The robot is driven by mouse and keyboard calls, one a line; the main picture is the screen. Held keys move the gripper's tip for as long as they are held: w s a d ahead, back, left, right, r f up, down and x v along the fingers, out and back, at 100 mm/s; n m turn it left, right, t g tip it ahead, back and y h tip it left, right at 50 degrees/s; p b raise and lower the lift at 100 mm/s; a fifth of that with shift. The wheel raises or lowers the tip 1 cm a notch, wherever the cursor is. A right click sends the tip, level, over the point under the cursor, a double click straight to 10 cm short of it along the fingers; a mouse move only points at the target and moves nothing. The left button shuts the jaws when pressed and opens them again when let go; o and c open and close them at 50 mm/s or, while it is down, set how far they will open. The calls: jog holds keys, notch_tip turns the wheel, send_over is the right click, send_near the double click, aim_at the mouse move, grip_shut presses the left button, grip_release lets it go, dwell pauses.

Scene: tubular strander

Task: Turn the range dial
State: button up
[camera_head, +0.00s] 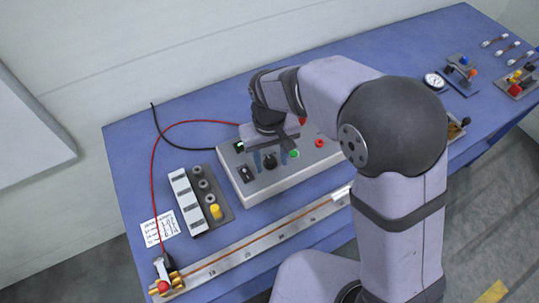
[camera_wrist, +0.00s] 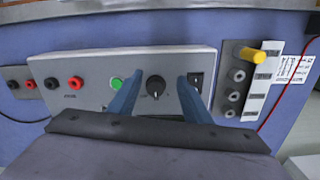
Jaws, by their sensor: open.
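The range dial (camera_head: 270,161) is a round black knob on the face of a light grey control box (camera_head: 262,190). In the wrist view the dial (camera_wrist: 155,86) carries a white pointer line, pointing roughly down. My gripper (camera_head: 271,154) is above the box at the dial. Its two blue fingers are apart, one on each side of the dial in the wrist view (camera_wrist: 160,80). A gap shows between the dial and each finger there; I cannot tell how far the tips are from the box face.
A green button (camera_wrist: 117,84) and a black rocker switch (camera_wrist: 195,80) flank the dial. Red and black sockets (camera_wrist: 75,83) lie further left in the wrist view. A block with a yellow knob (camera_head: 215,211), a long metal rail (camera_head: 235,252) and a red cable (camera_head: 154,190) are nearby.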

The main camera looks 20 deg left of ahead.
aim_at(270, 159)
jog(key=w+r+m, duration=0.1)
jog(key=a+r+m, duration=0.1)
jog(key=r, duration=0.1)
jog(key=w+r+m, duration=0.1)
jog(key=r+m, duration=0.1)
jog(key=shift+w+a, duration=0.3)
jog(key=shift+m, duration=0.4)
jog(key=shift+d, duration=0.1)
jog(key=shift+d+f+p, duration=0.15)
jog(key=shift+f+p, duration=1.1)
jog(key=shift+f, duration=2.4)
jog(key=c, duration=1)
